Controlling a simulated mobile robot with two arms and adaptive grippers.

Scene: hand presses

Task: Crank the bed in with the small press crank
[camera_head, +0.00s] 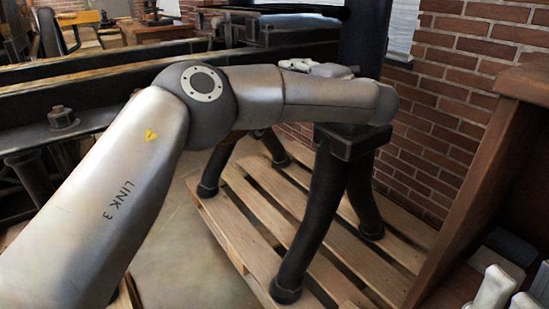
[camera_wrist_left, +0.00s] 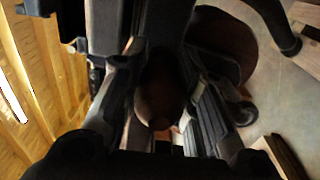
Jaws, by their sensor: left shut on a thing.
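The small press stands at the centre right in the head view, with dark iron legs (camera_head: 318,215). Its dark bed and rails (camera_head: 270,27) lie behind my left arm. My left arm crosses the head view and hides the crank and my left gripper's fingers there. In the left wrist view, my left gripper (camera_wrist_left: 160,115) has its two fingers on either side of a dark brown rounded handle (camera_wrist_left: 160,90), seemingly the crank's grip, and is shut on it. The rest of the crank is too dark to make out.
A wooden pallet (camera_head: 265,222) lies under the press legs. A brick wall (camera_head: 455,85) is behind on the right, and a wooden cabinet (camera_head: 520,80) stands close at the right edge. Another dark iron machine (camera_head: 60,118) is at the left.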

